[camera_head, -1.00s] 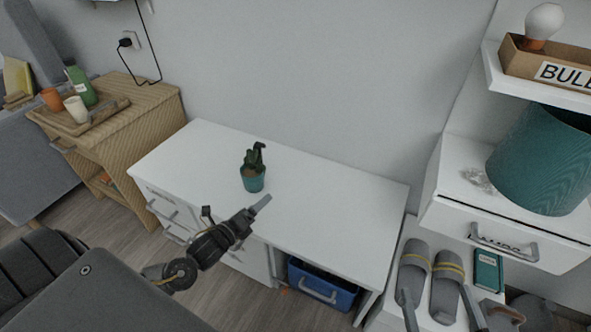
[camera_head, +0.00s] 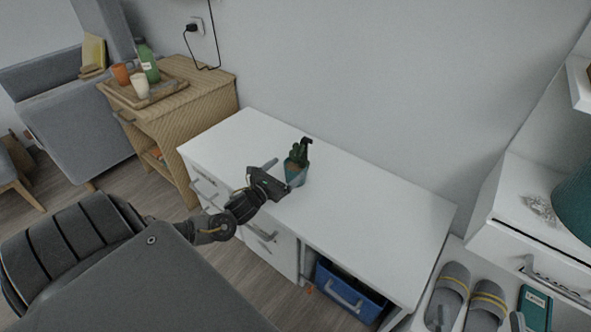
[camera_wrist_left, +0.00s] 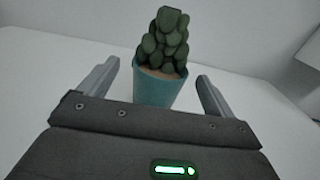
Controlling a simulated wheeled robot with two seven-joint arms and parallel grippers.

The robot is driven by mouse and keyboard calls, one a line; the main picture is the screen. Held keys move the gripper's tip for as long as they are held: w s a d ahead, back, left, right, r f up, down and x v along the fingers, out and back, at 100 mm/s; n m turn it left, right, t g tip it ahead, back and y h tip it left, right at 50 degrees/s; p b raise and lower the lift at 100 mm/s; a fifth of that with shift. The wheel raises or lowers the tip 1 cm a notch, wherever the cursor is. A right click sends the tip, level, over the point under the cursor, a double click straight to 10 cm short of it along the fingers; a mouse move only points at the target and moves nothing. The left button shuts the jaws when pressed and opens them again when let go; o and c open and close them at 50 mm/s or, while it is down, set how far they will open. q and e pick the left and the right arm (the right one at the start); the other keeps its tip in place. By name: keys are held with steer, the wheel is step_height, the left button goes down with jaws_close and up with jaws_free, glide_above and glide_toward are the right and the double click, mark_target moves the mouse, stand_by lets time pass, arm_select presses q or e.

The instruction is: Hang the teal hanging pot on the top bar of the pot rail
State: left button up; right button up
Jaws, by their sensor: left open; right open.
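The teal hanging pot (camera_head: 297,177) stands upright on the white desk top (camera_head: 345,205). It holds a green cactus, and a dark hook shape shows at its top in the head view. My left gripper (camera_head: 284,174) is open at the pot's near left side. In the left wrist view the pot (camera_wrist_left: 157,88) stands just beyond and between the two spread fingers (camera_wrist_left: 158,75), with a gap on each side. My right gripper is not in view. I do not see the pot rail in either view.
A wooden cabinet (camera_head: 200,125) with a tray of cups and a green bottle stands at the left. A shelf unit (camera_head: 515,195) with a teal shade and slippers stands at the right. A blue bin (camera_head: 350,290) sits under the desk. The desk's right part is clear.

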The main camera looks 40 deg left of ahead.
mark_target(303, 156)
arm_select(q)
steer(key=shift+w, duration=0.2)
steer(key=w, duration=0.1)
steer(key=w+b, duration=0.1)
steer(key=w, duration=0.2)
steer(key=shift+w+d+f+b, duration=0.1)
steer(key=shift+d+f+b, duration=0.05)
steer(key=shift+f+b, duration=0.2)
steer(key=shift+w+r, duration=0.15)
steer(key=shift+w, duration=0.3)
steer(key=c, duration=1.3)
steer(key=shift+c, duration=0.8)
arm_select(e)
steer(key=d+r+t, duration=0.2)
steer(key=r+t, duration=0.1)
steer(key=shift+s+m+y, duration=0.2)
steer(key=shift+m+y, duration=0.1)
arm_select(q)
steer(key=shift+r, duration=0.2)
